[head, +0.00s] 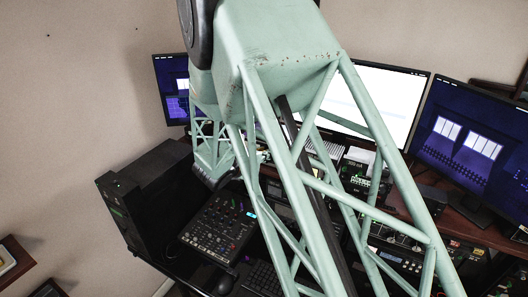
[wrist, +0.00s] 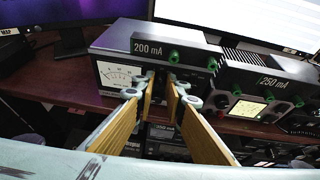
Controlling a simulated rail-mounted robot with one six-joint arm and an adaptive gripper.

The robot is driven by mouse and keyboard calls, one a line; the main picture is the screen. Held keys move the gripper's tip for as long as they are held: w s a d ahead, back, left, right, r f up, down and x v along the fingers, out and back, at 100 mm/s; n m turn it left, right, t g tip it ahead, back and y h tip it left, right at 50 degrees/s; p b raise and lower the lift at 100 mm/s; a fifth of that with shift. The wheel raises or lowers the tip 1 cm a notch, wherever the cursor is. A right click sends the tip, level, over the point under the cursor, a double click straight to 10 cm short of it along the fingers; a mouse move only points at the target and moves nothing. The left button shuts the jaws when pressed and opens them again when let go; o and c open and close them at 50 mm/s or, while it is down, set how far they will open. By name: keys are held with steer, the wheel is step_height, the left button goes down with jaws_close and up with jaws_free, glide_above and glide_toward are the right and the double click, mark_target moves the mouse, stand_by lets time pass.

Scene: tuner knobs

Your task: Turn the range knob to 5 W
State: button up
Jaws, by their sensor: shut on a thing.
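In the wrist view, my gripper (wrist: 161,90) has its two wood-coloured fingers around a dark part on the front of the box labelled 200 mA (wrist: 186,58). The fingers are shut on this part, which looks like the range knob; they hide most of it. Its pointer and any 5 W mark cannot be read. A white needle meter (wrist: 117,73) is on the same front, left of the fingers. In the head view my arm's green lattice hides the gripper and the knob.
A second box labelled 250 mA (wrist: 262,93) stands to the right, with green terminals on it. More rack gear sits below the wooden shelf. Monitors (head: 485,140) stand behind. A mixer (head: 217,226) lies on the desk at lower left.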

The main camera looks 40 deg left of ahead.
steer(key=shift+s+a+f+n+t+h+p, duration=0.1)
steer(key=shift+a+n+t+h+p, duration=0.15)
steer(key=shift+n+h+p, duration=0.7)
steer(key=shift+w+a+n+t+h+p, duration=0.1)
steer(key=shift+n+t+h+p, duration=0.2)
steer(key=shift+n+h+p, duration=0.65)
steer(key=shift+s+a+f+n+t+h+p, duration=0.1)
steer(key=shift+a+n+t+h+p, duration=0.3)
steer(key=shift+n, duration=1)
steer(key=shift+d, duration=0.2)
steer(key=o, duration=0.8)
steer(key=shift+o, duration=0.2)
steer(key=v, duration=1.2)
steer(key=shift+a+r, duration=0.1)
